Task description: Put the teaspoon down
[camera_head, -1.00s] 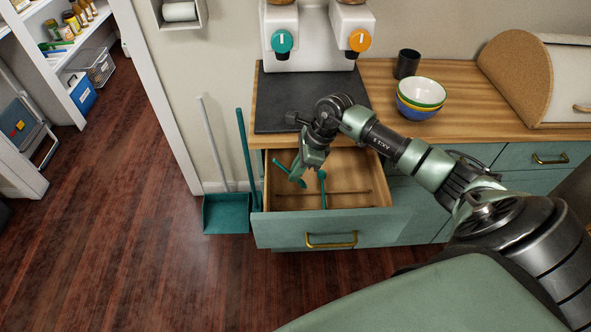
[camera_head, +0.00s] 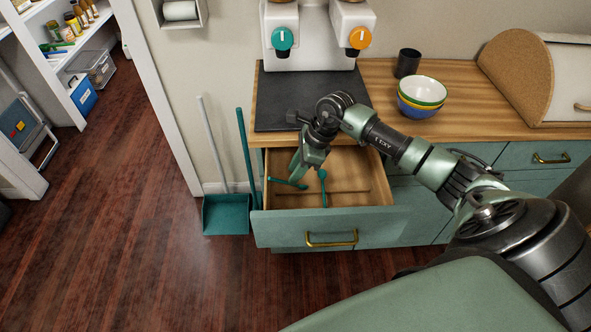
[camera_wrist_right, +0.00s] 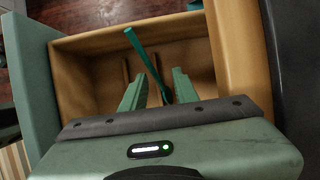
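The teal teaspoon (camera_head: 284,183) lies in the left part of the open wooden drawer (camera_head: 350,168), running roughly left to right. In the right wrist view the teaspoon (camera_wrist_right: 146,57) passes between the two green fingers, with drawer floor showing in the gaps. My right gripper (camera_head: 297,168) reaches down into the drawer, just above the teaspoon. Its fingers (camera_wrist_right: 158,80) are apart in the right wrist view. The teaspoon's near end is partly hidden by the gripper. My left gripper is not in view.
A second teal utensil (camera_head: 323,188) lies front to back in the drawer, right of the teaspoon. The drawer's right side is clear. The countertop above holds a dark mat (camera_head: 285,105), stacked bowls (camera_head: 421,97) and a black cup (camera_head: 407,63). A teal dustpan (camera_head: 226,214) stands left.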

